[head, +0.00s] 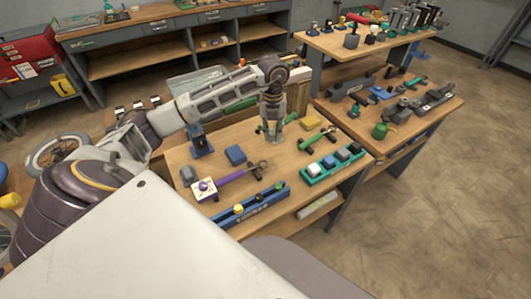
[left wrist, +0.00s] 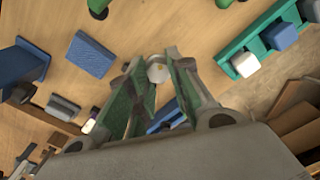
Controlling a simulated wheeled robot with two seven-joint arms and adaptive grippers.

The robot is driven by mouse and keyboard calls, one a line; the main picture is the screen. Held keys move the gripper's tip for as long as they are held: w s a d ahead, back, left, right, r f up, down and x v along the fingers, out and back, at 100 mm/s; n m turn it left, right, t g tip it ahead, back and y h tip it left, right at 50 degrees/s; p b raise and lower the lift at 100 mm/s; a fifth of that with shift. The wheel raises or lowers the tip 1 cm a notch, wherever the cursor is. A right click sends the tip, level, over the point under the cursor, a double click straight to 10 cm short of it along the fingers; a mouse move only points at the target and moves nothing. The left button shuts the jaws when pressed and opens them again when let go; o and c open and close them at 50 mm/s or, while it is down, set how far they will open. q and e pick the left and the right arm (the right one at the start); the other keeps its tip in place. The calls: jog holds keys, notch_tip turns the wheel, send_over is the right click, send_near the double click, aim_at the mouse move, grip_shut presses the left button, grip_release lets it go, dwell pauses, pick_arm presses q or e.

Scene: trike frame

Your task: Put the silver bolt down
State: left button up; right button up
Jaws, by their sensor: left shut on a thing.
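My left gripper (head: 271,132) reaches down over the middle of the wooden workbench, with its fingers close to the bench top. In the left wrist view the gripper (left wrist: 160,80) is shut on the silver bolt (left wrist: 157,70), whose pale, rounded end shows between the green-lined fingertips. The rest of the bolt is hidden by the fingers. In the head view the bolt is too small to make out. Whether it touches the bench top (head: 270,153) I cannot tell. My right gripper is not in view.
A green tray (head: 318,178) of blocks and a blue rail (head: 251,206) lie nearer the front edge.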

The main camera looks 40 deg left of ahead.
aim_at(272, 137)
pick_arm(q)
jog(key=shift+f, duration=0.65)
notch_tip(272, 137, down, 4)
jog(key=shift+f, duration=0.5)
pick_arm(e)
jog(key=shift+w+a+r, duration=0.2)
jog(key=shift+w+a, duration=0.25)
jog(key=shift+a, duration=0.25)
pick_arm(q)
jog(key=shift+f, duration=0.1)
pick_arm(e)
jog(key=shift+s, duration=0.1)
